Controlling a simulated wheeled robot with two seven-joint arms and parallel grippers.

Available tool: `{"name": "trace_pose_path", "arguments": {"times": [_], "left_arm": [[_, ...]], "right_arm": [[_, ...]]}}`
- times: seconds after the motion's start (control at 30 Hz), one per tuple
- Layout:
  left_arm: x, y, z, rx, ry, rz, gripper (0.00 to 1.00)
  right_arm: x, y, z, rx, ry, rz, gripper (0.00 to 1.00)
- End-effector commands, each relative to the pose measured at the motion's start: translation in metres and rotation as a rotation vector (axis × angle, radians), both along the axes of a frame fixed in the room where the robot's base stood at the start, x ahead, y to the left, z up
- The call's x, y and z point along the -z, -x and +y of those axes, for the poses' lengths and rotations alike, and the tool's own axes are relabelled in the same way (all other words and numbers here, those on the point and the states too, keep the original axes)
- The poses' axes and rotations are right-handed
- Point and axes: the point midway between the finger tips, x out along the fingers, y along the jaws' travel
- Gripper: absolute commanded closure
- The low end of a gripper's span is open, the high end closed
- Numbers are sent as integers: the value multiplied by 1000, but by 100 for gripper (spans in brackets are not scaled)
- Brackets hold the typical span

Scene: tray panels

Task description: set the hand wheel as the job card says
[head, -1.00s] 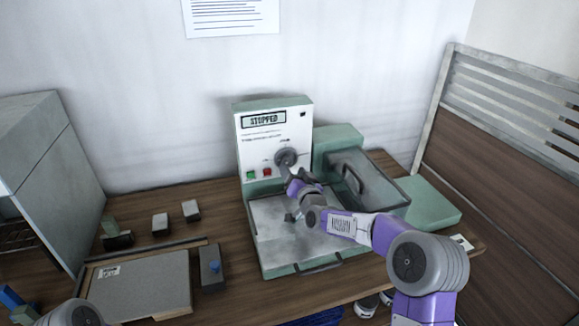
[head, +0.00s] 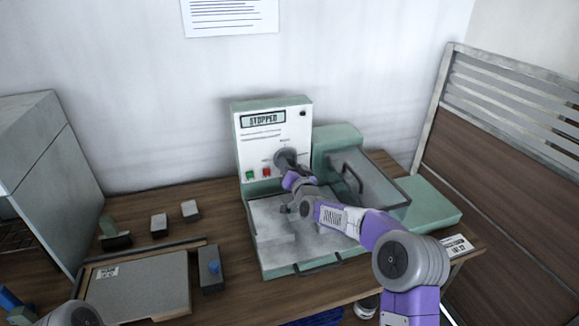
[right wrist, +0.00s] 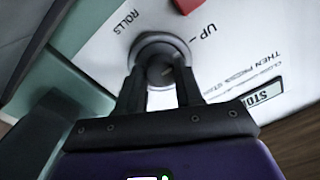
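The hand wheel (head: 285,157) is a grey round knob on the white front panel of a green machine (head: 307,101). In the right wrist view the hand wheel (right wrist: 160,45) shows as a grey ring with a darker hub. My right gripper (right wrist: 160,75) points at it, one dark finger on each side of the hub. Whether the fingers press on it is unclear. In the head view my right gripper (head: 292,172) hides part of the wheel. The display (head: 263,119) reads STOPPED. A printed sheet (head: 232,15) hangs on the wall, too small to read. My left gripper is out of view.
A green button (head: 250,175) and a red button (head: 266,171) sit left of the wheel. A clear guard (head: 370,180) with a handle stands at right. A printed card (head: 457,245) lies at the table's right edge. Small blocks and a grey board (head: 135,285) lie left.

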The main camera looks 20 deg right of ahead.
Motion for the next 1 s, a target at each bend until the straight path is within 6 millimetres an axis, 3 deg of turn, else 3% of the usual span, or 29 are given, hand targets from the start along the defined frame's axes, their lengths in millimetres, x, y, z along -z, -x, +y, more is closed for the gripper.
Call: {"name": "trace_pose_path", "arguments": {"times": [0.1,0.47,1.0], "left_arm": [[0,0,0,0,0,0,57],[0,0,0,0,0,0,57],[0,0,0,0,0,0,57]], "right_arm": [[0,0,0,0,0,0,95],[0,0,0,0,-73,2,95],[1,0,0,1,-528,19,95]]}}
